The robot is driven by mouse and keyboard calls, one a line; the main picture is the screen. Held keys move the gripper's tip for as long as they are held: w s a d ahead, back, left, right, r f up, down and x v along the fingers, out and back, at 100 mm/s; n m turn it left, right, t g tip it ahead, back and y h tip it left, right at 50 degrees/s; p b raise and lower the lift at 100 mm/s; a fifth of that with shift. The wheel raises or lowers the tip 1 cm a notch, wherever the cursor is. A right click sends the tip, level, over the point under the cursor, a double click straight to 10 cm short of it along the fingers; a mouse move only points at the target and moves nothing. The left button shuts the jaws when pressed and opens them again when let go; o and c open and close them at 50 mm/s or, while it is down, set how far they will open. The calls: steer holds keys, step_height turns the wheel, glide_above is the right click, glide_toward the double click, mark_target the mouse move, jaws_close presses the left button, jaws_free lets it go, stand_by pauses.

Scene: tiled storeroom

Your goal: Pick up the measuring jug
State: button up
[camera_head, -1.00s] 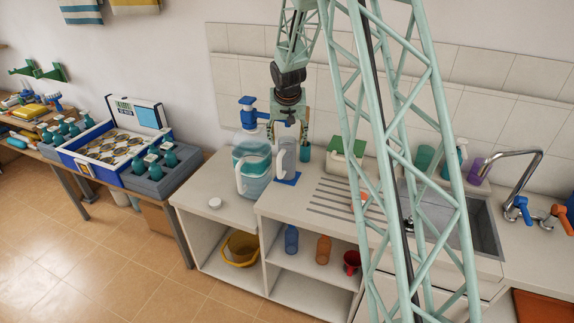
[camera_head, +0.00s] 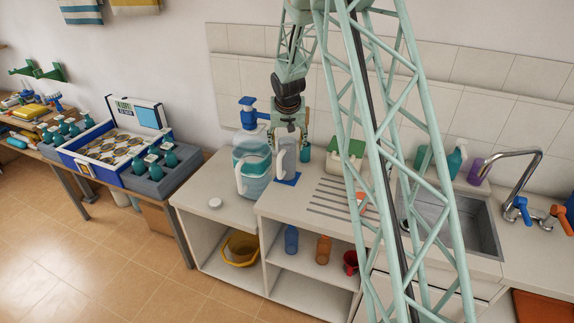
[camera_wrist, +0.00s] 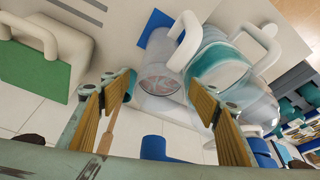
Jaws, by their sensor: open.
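The measuring jug (camera_head: 284,163) is a clear, greyish vessel with a white handle, upright on a small blue mat (camera_head: 288,179) on the counter. In the wrist view the jug (camera_wrist: 160,88) shows between and beyond the fingers, its white handle pointing away from my gripper. My gripper (camera_head: 290,134) is open, just behind and above the jug in the head view. In the wrist view the open fingers (camera_wrist: 170,88) stand to either side of the jug with nothing gripped. Whether they touch it I cannot tell.
A larger jug of teal liquid (camera_head: 251,180) stands close left of the measuring jug. A blue-topped pump bottle (camera_head: 248,112) is behind it. A white-and-green box (camera_head: 346,153) and a teal cup (camera_head: 305,153) are to the right. The drying grooves (camera_head: 335,197) are mostly clear.

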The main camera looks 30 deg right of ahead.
steer(key=shift+w+d+f, duration=0.15)
steer(key=shift+w+f, duration=0.05)
steer(key=shift+f, duration=0.45)
steer(key=shift+c, duration=0.2)
steer(key=shift+r, duration=0.1)
steer(key=c, duration=1.7)
